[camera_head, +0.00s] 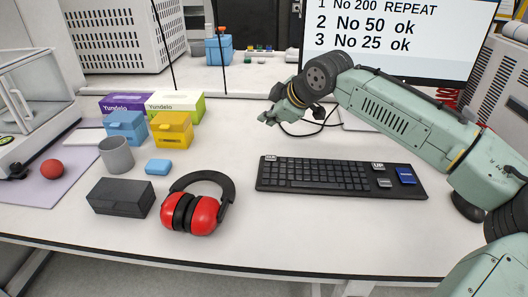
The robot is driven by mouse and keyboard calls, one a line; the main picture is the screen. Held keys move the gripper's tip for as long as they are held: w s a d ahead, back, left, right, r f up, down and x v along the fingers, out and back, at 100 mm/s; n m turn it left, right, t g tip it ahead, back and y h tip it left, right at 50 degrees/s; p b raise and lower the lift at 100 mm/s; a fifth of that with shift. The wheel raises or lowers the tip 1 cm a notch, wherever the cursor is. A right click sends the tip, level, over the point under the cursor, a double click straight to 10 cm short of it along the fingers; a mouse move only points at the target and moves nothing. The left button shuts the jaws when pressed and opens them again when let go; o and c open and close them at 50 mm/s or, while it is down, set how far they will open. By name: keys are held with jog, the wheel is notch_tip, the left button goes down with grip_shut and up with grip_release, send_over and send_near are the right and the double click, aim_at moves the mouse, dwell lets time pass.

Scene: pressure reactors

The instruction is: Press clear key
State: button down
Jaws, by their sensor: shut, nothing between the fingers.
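A black keyboard (340,190) lies on the white table right of the middle. At its right end are a key with a light label that seems to read UP (377,166), a grey key (385,183) and a larger blue key (406,175). A light-labelled key (270,158) is at its top left corner. The labels are too small to tell which one is the clear key. My gripper (267,118) is shut and empty, pointing left, above the table behind the keyboard's left part. It appears apart from the keyboard.
A screen (400,50) with text stands behind. Red-and-black earmuffs (200,207) lie left of the keyboard. A dark box (121,197), grey cup (116,155), blue block (158,167), and yellow (172,133) and blue (126,127) boxes stand further left. The table in front of the keyboard is clear.

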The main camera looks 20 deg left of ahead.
dwell(0.3)
jog(key=b, duration=0.7)
send_over(269, 158)
notch_tip(269, 158, down, 8)
jog(key=shift+s, duration=0.1)
jog(key=shift+f, duration=0.4)
dwell(0.7)
jog(key=shift+f, duration=0.45)
jog(key=shift+f, duration=0.35)
dwell(0.7)
jog(key=shift+r+p, duration=0.7)
jog(key=shift+r, duration=0.1)
